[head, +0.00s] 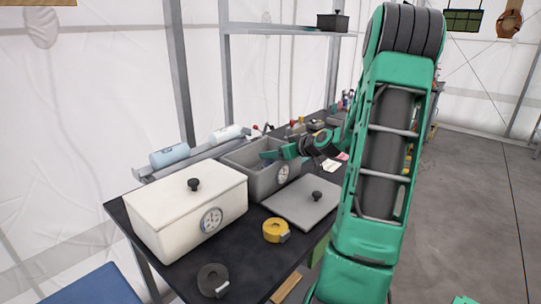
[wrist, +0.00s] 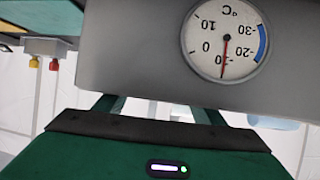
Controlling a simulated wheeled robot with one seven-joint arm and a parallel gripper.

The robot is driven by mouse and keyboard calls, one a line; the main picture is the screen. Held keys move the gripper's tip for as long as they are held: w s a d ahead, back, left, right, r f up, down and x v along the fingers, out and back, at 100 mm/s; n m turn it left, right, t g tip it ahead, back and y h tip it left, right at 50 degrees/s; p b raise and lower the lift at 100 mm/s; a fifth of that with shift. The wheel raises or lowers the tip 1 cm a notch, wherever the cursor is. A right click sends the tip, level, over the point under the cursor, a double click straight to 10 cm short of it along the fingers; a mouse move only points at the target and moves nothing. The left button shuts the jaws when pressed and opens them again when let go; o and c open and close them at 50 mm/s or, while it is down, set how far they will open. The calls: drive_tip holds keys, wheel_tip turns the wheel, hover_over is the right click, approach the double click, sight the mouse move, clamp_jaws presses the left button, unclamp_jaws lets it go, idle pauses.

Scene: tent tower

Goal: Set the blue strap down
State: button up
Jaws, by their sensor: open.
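I cannot make out the blue strap in either view. My gripper (head: 280,153) is open, at the open top of the grey box (head: 262,183). In the wrist view, its green fingers run behind the box's grey wall (wrist: 130,45), which hides their tips. A round temperature dial (wrist: 224,38) on that wall appears upside down there. Most of the inside of the box is hidden, so I cannot tell what lies in it.
The grey lid (head: 302,203) lies on the black table (head: 257,262) beside the box. A lidded white box (head: 188,215) stands to the left. A yellow tape roll (head: 276,230) and a dark roll (head: 213,280) lie near the front. Tools crowd the table's far end.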

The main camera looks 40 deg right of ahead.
drive_tip(key=shift+s+d+f, duration=0.15)
drive_tip(key=shift+s+f, duration=0.1)
drive_tip(key=shift+f, duration=0.05)
drive_tip(key=shift+r, duration=0.25)
drive_tip(key=r+v, duration=0.1)
drive_tip(key=v, duration=1.1)
drive_tip(key=shift+w, duration=0.25)
